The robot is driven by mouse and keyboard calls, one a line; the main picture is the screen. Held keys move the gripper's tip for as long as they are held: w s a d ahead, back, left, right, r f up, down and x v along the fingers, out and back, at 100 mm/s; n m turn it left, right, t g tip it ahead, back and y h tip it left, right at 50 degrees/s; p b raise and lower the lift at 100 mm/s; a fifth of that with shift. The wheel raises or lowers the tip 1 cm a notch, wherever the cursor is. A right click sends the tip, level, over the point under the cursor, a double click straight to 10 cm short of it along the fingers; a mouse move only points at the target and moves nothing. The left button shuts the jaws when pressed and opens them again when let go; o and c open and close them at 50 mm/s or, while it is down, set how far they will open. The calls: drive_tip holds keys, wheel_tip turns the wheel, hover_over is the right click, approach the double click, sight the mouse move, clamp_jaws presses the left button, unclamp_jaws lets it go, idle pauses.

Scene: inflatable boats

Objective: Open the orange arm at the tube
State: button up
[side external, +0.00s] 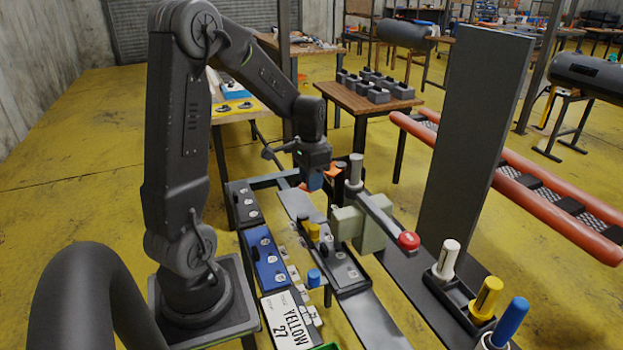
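My gripper (315,182) points down over the bench, left of a grey upright cylinder (356,170), which may be the tube. Small orange parts (334,171) show right beside the gripper, between it and the cylinder; they may be the orange arm. The gripper partly hides them, so I cannot tell whether it touches them or how far they are swung. The finger gap is too small and dark to read.
A tall dark panel (475,130) stands to the right. A blue block (268,262) and a "YELLOW 27" plate (287,322) lie in front.

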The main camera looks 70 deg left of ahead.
drive_tip(key=o, duration=0.5)
drive_tip(key=shift+a, duration=0.1)
wheel_tip(320, 180, up, 14)
drive_tip(key=shift+f, duration=0.1)
idle(0.5)
drive_tip(key=s+d+t, duration=0.2)
drive_tip(key=s+d, duration=0.1)
drive_tip(key=d, duration=0.4)
drive_tip(key=s+d+t, duration=0.1)
drive_tip(key=s+d, duration=0.2)
drive_tip(key=d, duration=0.5)
drive_tip(key=s+d+f+t, duration=0.1)
drive_tip(key=s+d+t, duration=0.1)
drive_tip(key=d, duration=0.6)
drive_tip(key=shift+s+m+t, duration=0.3)
drive_tip(key=shift+s, duration=0.6)
